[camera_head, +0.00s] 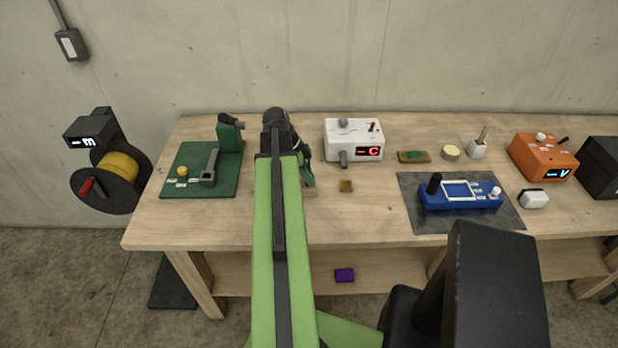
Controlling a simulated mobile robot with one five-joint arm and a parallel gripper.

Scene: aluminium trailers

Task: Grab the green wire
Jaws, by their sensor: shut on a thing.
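My green arm reaches forward over the workbench, and my dark gripper (290,150) is above its back left part. The gripper is shut on the green wire. A short, thin bright green piece of the wire (298,143) shows at the gripper's right side. The arm and wrist hide most of the wire and the fingertips. A dark tool with a green end (309,178) stands close to the right of the gripper, above a small wooden base (309,190). I cannot tell whether the gripper touches this tool.
A green mat (228,187) with a grey-handled tool lies left of the arm. A white box with a red display (353,135) stands to the right. A blue device (460,202) sits on a dark mat (430,222). A spool with yellow winding (118,167) hangs left.

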